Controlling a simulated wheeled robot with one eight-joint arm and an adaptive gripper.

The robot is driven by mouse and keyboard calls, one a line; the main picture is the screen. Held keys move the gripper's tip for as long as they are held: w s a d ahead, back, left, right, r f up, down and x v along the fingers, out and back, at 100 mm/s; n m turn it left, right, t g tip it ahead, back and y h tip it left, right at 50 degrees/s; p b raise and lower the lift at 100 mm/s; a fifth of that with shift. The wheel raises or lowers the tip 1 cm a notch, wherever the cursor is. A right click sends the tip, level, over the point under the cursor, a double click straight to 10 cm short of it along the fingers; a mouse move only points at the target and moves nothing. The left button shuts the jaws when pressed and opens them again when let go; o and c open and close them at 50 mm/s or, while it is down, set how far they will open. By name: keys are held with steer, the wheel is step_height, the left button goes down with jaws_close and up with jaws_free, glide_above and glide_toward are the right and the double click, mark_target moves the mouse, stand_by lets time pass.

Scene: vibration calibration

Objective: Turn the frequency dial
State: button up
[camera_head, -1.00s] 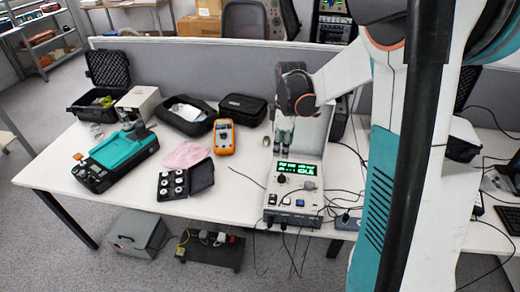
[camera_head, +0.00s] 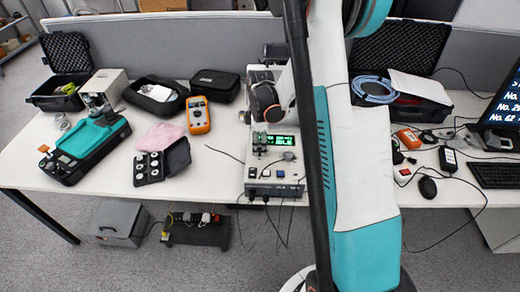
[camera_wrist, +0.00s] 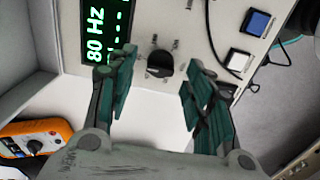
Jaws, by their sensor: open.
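The frequency dial (camera_wrist: 160,64) is a black round knob on the pale panel of the calibration unit (camera_head: 256,184). In the wrist view it lies between and just beyond the fingertips of my gripper (camera_wrist: 158,76). The fingers are open, with no contact visible. The green display (camera_wrist: 105,28) beside the dial reads "80 Hz", turned sideways. In the head view my gripper (camera_head: 259,142) hangs in front of the unit's panel and covers part of the display.
Blue (camera_wrist: 257,22) and white (camera_wrist: 238,60) square buttons sit near the dial, with a black cable beside them. An orange multimeter (camera_head: 198,115), a weight case (camera_head: 149,168) and a teal-topped device (camera_head: 88,140) stand left on the white table. A mouse (camera_head: 427,187) lies right.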

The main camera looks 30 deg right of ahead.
steer(key=shift+f, duration=0.9)
steer(key=c, duration=1.1)
